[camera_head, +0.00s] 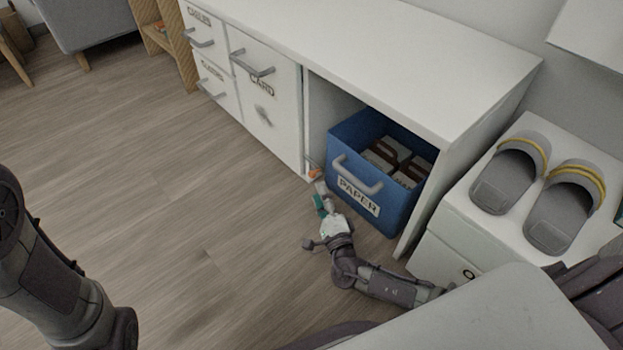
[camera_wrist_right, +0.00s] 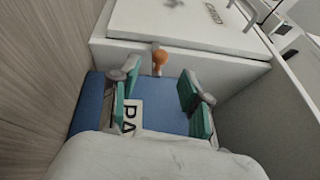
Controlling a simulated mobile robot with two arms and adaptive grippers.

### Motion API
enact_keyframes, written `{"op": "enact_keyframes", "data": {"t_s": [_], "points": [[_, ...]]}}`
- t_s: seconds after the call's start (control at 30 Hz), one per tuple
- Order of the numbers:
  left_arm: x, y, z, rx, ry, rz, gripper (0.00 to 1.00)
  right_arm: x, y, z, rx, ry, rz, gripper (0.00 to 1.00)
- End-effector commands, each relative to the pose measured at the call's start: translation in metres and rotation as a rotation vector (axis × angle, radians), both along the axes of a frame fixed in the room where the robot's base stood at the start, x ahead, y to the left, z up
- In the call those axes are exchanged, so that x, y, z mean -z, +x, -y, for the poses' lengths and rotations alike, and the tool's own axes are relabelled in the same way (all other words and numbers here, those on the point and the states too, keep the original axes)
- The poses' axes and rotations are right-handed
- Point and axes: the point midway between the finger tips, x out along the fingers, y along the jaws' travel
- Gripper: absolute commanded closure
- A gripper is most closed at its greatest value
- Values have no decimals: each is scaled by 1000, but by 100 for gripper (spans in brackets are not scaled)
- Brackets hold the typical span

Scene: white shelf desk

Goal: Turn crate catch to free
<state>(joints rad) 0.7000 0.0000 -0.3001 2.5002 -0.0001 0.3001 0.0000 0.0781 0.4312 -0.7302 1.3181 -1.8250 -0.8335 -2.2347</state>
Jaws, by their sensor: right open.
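The blue crate (camera_head: 398,205) labelled PAPER sits in the open bay of the white desk, with a grey handle (camera_head: 357,176) on its front. The catch (camera_head: 315,174) is a small orange knob at the bay's left edge, beside the crate. In the right wrist view the orange catch (camera_wrist_right: 160,59) sits on a pale mount at the white panel's edge, beyond the fingertips. My right gripper (camera_wrist_right: 158,92) is open, its teal finger pads apart, with the blue crate front behind them. In the head view my right gripper (camera_head: 320,198) is just below the catch. My left gripper is out of view.
White drawers (camera_head: 255,100) with grey handles stand left of the bay. Grey sandals (camera_head: 537,195) rest on a white cabinet to the right. The wooden floor (camera_head: 180,200) in front of the desk is clear.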

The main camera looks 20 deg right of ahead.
Motion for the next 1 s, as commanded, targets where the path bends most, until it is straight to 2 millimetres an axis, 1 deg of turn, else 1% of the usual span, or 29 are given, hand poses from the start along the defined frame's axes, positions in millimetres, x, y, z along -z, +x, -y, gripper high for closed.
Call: {"op": "enact_keyframes", "data": {"t_s": [0.03, 0.1, 0.2, 0.33, 0.5, 0.77, 0.87, 1.0], "points": [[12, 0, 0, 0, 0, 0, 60, 3, 13, 1, 1, 1, 5, 53], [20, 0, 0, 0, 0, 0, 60, 1, 26, 1, 0, 2, 4, 53], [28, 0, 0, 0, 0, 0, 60, -2, 44, 2, 0, 2, 4, 53], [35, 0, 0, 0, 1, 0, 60, -4, 59, 3, 0, 2, 1, 53], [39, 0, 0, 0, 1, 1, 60, -7, 68, 4, 1, 1, 0, 53], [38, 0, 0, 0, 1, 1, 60, -8, 69, 4, 0, 1, -1, 53], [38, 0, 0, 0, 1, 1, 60, -8, 69, 4, 0, 1, -1, 68], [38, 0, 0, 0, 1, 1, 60, -8, 69, 4, 0, 1, -1, 91]]}}
